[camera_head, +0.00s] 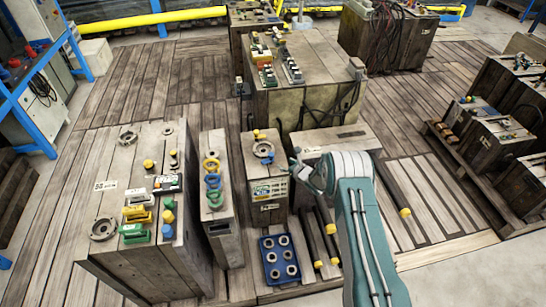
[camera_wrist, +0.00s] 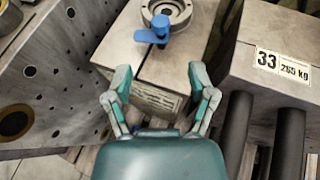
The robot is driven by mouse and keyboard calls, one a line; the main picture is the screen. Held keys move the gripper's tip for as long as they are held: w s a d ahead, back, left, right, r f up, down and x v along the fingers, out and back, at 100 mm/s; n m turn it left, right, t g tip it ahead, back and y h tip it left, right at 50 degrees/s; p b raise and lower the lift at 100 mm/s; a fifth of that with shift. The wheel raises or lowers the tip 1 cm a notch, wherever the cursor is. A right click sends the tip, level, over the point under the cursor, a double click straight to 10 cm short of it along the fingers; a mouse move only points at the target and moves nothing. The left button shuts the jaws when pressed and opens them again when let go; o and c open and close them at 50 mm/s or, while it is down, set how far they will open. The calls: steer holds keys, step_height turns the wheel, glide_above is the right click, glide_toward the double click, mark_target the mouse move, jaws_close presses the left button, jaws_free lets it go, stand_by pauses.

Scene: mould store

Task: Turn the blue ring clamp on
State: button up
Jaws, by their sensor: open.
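The ring clamp is a grey metal ring with a blue lever handle (camera_wrist: 153,35). It lies on top of a box-shaped mould (camera_wrist: 180,68), at the top centre of the wrist view. In the head view the ring clamp (camera_head: 263,149) is on the middle mould, left of my gripper (camera_head: 296,172). My gripper also shows in the wrist view (camera_wrist: 159,70), its two fingers spread wide with nothing between them. The blue handle is beyond the fingertips and apart from them. The far edge of the ring is cut off in the wrist view.
A narrow mould (camera_head: 216,215) with yellow, blue and green rings stands left of the clamp's mould. A large mould (camera_head: 110,180) stands further left. A blue tray (camera_head: 265,247) of rings is in front. A mould labelled 33 (camera_wrist: 255,90) with dark rods stands close on the right.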

mark_target(273, 156)
steer(key=shift+x, duration=5.1)
steer(key=shift+d, duration=0.1)
steer(key=shift+c, duration=0.3)
jaws_close()
